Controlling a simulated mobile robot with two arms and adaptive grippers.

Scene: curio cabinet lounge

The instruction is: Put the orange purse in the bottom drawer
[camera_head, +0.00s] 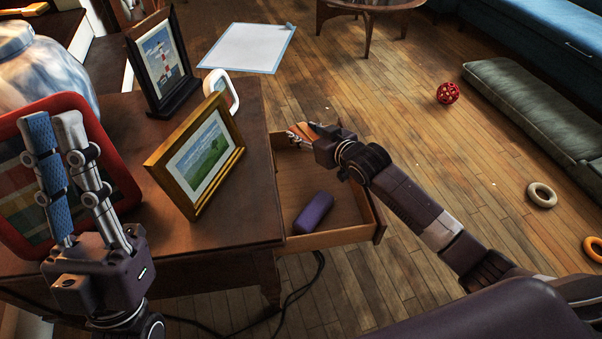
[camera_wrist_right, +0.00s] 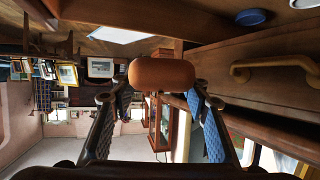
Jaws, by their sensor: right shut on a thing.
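The orange purse (camera_wrist_right: 160,74) is a rounded orange-brown pouch between the fingertips of my right gripper (camera_wrist_right: 158,90) in the right wrist view. In the head view the purse (camera_head: 302,130) shows only as a small orange patch, mostly hidden by my right gripper (camera_head: 296,137), which is shut on it. This gripper is over the far end of a pulled-out drawer (camera_head: 345,235) of the wooden cabinet; its height above the drawer floor is hard to tell. My left gripper (camera_head: 52,117) is open and empty, fingers up, in front of a red-framed thing at the left.
A purple case (camera_head: 314,211) lies in the drawer's near part. Picture frames (camera_head: 205,160) (camera_head: 160,62) and a white-rimmed object (camera_head: 222,90) stand on the cabinet top (camera_head: 235,225). A red ball (camera_head: 448,92) and rings (camera_head: 541,195) lie on the otherwise open wooden floor at the right.

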